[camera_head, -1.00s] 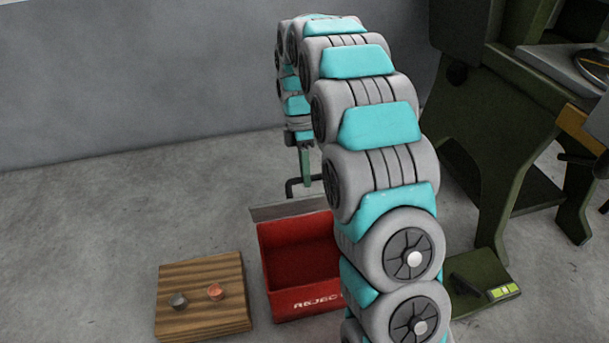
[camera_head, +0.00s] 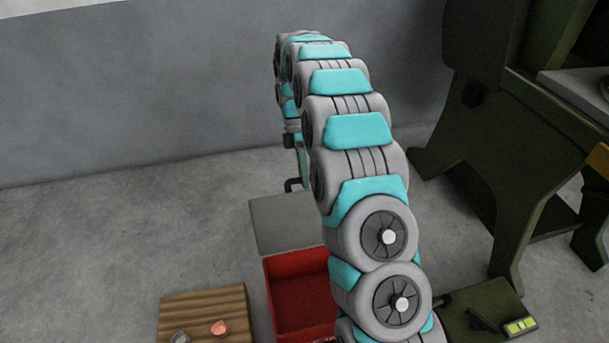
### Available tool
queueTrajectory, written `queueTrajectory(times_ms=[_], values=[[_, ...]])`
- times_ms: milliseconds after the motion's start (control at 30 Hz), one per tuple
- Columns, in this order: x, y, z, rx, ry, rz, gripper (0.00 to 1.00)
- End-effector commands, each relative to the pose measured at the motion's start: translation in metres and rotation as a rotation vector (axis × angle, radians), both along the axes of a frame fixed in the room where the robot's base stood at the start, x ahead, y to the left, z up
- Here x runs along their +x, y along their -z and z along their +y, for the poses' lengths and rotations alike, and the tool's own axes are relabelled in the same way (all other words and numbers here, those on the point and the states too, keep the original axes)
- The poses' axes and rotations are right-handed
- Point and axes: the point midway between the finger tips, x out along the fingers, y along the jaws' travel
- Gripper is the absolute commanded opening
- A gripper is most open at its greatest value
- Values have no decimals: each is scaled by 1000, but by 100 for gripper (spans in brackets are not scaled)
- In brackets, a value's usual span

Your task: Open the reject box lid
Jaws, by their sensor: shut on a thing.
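The red reject box (camera_head: 298,262) stands on the floor at the lower middle, its top open and its inside visible; its front is cut off by the frame. Its grey lid (camera_head: 280,228) is swung back behind the rear edge and shows a broad face. My gripper (camera_head: 300,178) is at the lid's far edge, shut on the dark lid handle (camera_head: 289,186). The fingertips are small and partly hidden by my arm, which also covers the box's right side.
A wooden board (camera_head: 207,304) with a grey piece (camera_head: 180,338) and a copper-coloured piece (camera_head: 219,327) lies left of the box. A dark green pad (camera_head: 478,308) and a green machine stand (camera_head: 515,190) are at the right. A grey wall is behind; the left floor is clear.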

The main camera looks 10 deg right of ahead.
Motion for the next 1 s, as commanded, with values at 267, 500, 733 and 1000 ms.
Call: queueTrajectory(times_ms=[267, 500, 733, 1000], values=[[1, 2, 0, 0, -1, 27, 0], [2, 2, 0, 0, -1, 27, 0], [2, 1, 0, 0, -1, 25, 34], [2, 1, 0, 0, 0, 24, 52]])
